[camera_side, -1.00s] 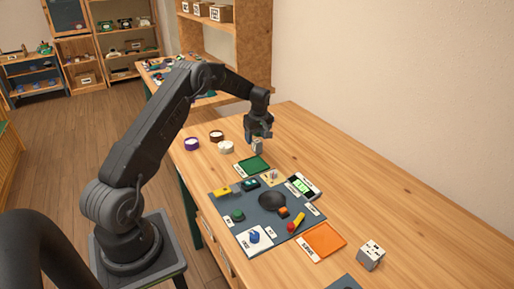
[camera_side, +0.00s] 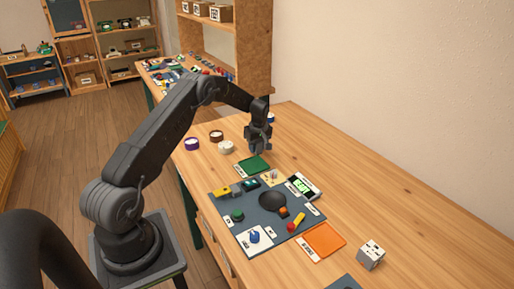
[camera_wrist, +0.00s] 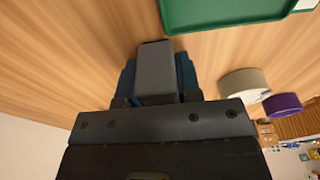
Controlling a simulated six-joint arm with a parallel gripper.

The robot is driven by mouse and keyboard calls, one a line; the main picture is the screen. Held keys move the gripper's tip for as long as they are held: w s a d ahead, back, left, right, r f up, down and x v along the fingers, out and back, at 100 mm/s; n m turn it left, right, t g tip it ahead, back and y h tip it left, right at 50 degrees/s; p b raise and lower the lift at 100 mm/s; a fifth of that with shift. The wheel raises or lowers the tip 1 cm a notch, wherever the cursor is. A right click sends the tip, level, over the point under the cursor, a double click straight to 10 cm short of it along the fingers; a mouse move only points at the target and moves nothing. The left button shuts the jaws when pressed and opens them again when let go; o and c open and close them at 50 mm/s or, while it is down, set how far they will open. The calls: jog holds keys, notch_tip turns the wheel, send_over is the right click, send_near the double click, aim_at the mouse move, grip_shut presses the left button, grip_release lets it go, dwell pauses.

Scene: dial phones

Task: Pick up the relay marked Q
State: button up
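My gripper (camera_side: 258,148) is low over the far part of the wooden table, just behind the green tray (camera_side: 254,164). In the wrist view a plain grey block (camera_wrist: 155,72) sits between the dark fingers of my gripper (camera_wrist: 157,85). The fingers lie along both its sides with no gap showing, so they look shut on it. In the side view the gripper mostly hides this block. No letter Q can be read on it, and I cannot tell whether it touches the table. The green tray also shows in the wrist view (camera_wrist: 222,22).
White (camera_side: 226,147), brown (camera_side: 216,136) and purple-sided (camera_side: 191,143) round pieces stand left of the gripper. Nearer are a dark mat (camera_side: 225,204) with small parts, a device with a green screen (camera_side: 303,186), an orange tray (camera_side: 324,239) and a grey cube (camera_side: 371,255). The right side is clear.

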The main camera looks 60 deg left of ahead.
jog(key=c, duration=0.4)
jog(key=shift+c, duration=0.2)
